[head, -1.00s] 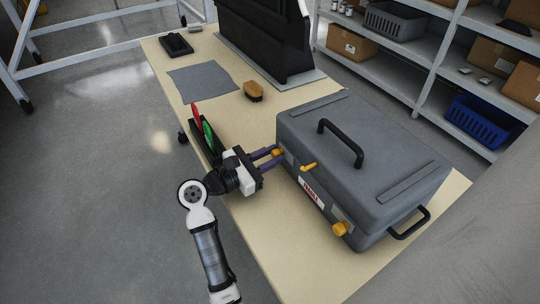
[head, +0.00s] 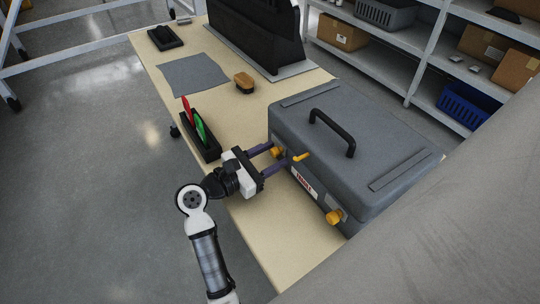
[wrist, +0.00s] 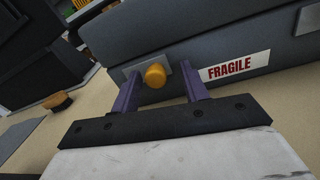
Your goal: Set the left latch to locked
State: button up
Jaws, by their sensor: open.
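A large grey case (head: 345,125) with a black top handle lies on the table. The left latch (head: 277,152) is an orange knob on a metal plate on its front. My gripper (head: 279,154) reaches toward this front face with its two purple fingers spread. In the wrist view, the left latch (wrist: 155,75) shows between the open fingertips (wrist: 160,82), with a gap on each side. I cannot tell its setting from its round end. A small orange lever (head: 300,157) sticks out just right of the fingers in the head view. The right latch (head: 333,216) is another orange knob.
A red-on-white FRAGILE label (wrist: 230,66) is right of the left latch. A black holder (head: 201,142) with red and green items stands close to my gripper's left. A brush (head: 244,82) and grey cloth (head: 194,76) lie farther back. Bare tabletop (head: 285,225) shows in front of the case.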

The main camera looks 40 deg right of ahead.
jog(key=shift+a, duration=0.1)
jog(key=a+b, duration=0.1)
jog(key=a, duration=1.2)
jog(key=shift+a+b, duration=0.3)
jog(key=shift+b, duration=0.05)
